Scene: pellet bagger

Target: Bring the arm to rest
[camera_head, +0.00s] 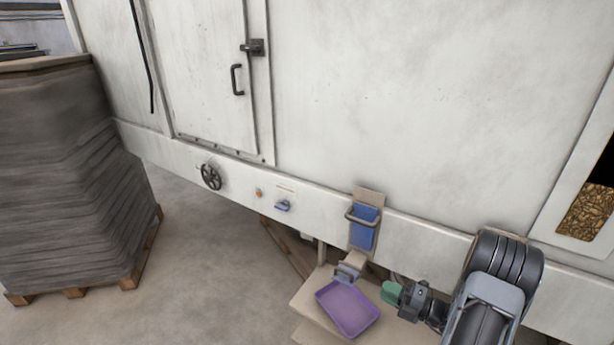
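My arm comes in at the lower right, in front of the white machine (390,100). My gripper (397,294) points left, just right of a purple tray (347,310). A green piece shows at the gripper's tip. I cannot tell whether it is part of the fingers or a thing between them, nor whether the fingers are open or shut. The gripper looks apart from the tray in this view.
The tray lies on a beige shelf (310,299) below a blue holder (363,232). A handwheel (210,176), an orange button (259,194) and a blue handle (283,206) sit along the machine's lower beam. Stacked grey sacks (60,180) on a pallet stand left. Floor between is clear.

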